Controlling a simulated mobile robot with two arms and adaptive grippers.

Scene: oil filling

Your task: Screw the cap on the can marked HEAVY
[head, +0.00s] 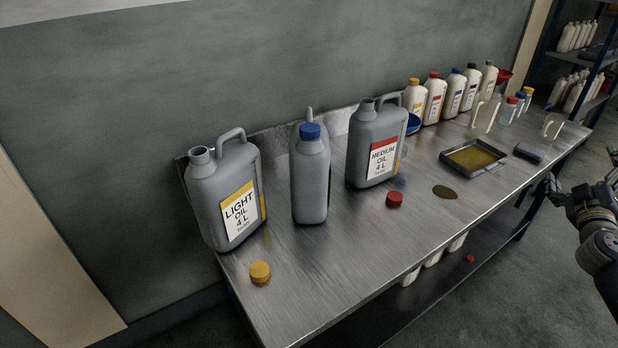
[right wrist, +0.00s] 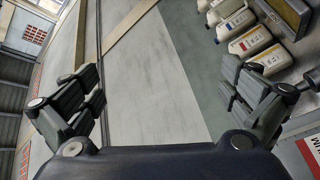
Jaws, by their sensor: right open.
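Three grey oil cans stand upright on the steel bench in the head view. The left can (head: 225,195) reads LIGHT OIL and its neck is uncapped. The middle can (head: 311,180) is turned narrow side on, so no label shows; a blue cap (head: 310,132) sits on its neck, how tightly I cannot tell. The third can (head: 365,135) reads MEDIUM OIL and is uncapped. No HEAVY label is readable. My right gripper (head: 584,182) is off the bench's right side, far from the cans; it is open and empty in the right wrist view (right wrist: 165,85). My left gripper is not in view.
A yellow cap (head: 260,272) and a red cap (head: 394,199) lie on the bench (head: 340,270). An oil puddle (head: 445,192), a drip tray (head: 474,157) and a dark block (head: 528,152) lie further right. Several white bottles (head: 434,97) line the back. The bench's front is mostly clear.

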